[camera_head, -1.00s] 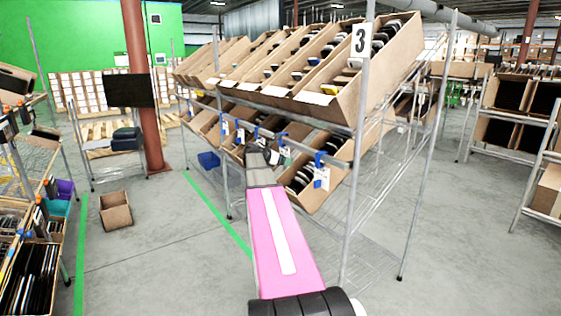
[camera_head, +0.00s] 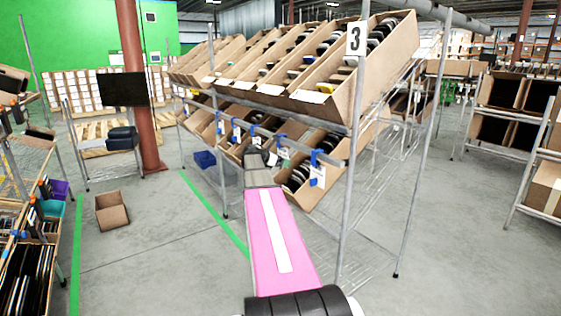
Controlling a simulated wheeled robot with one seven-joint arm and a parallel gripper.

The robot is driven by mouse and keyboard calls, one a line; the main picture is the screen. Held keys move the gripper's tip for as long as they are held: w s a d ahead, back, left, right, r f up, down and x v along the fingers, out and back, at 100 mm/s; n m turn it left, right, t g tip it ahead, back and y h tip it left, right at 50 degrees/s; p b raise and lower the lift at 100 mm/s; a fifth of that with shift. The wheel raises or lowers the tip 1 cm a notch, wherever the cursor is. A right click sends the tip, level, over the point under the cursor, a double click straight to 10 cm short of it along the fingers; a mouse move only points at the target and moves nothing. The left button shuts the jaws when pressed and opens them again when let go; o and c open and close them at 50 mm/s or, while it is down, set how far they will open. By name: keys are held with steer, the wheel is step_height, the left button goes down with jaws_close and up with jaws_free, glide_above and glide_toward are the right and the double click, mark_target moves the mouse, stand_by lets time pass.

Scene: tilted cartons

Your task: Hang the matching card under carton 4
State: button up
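My pink arm reaches forward to the lower level of the rack marked 3. My gripper (camera_head: 262,157) is dark and small at its far end, in front of the lower cartons, among the hanging cards. Whether its fingers are open or hold a card is too small to tell. Another card (camera_head: 235,136) hangs further left. No carton number or card print is readable.
Tilted cartons (camera_head: 335,100) with dark items fill the upper level. A steel post (camera_head: 352,150) bearing the 3 sign (camera_head: 355,39) stands right of my arm. An empty carton (camera_head: 111,210) stands on open floor at left.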

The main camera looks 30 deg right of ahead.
steer(key=o, duration=0.8)
steer(key=w+v, duration=0.1)
steer(key=v, duration=1)
steer(key=s+a+f+m+y, duration=0.3)
steer(key=s+a+f+m, duration=0.15)
steer(key=a+f, duration=0.4)
steer(key=s+a+f+m+y, duration=0.4)
steer(key=s+a+f, duration=0.2)
steer(key=a+f, duration=0.3)
steer(key=s+a+f+m+y, duration=0.2)
steer(key=s+a+f+m, duration=0.1)
steer(key=s+a+f, duration=0.1)
steer(key=s+a+f+m+y, duration=0.2)
steer(key=s+a+f+m, duration=0.2)
steer(key=a, duration=0.3)
steer(key=s+a+f+m+g+y, duration=0.1)
steer(key=s+a+f+m+y, duration=0.1)
steer(key=s+a+f+m, duration=0.1)
steer(key=shift+s+a+f+y, duration=0.1)
steer(key=shift+s+a+f, duration=0.15)
steer(key=shift+s+a, duration=0.3)
steer(key=shift+s+a+f+y, duration=0.1)
steer(key=shift+s+a+f, duration=0.2)
steer(key=shift+s, duration=0.35)
steer(key=shift+s+a+f+y, duration=0.1)
steer(key=shift+s+a+f, duration=0.05)
steer(key=shift+s+a, duration=0.4)
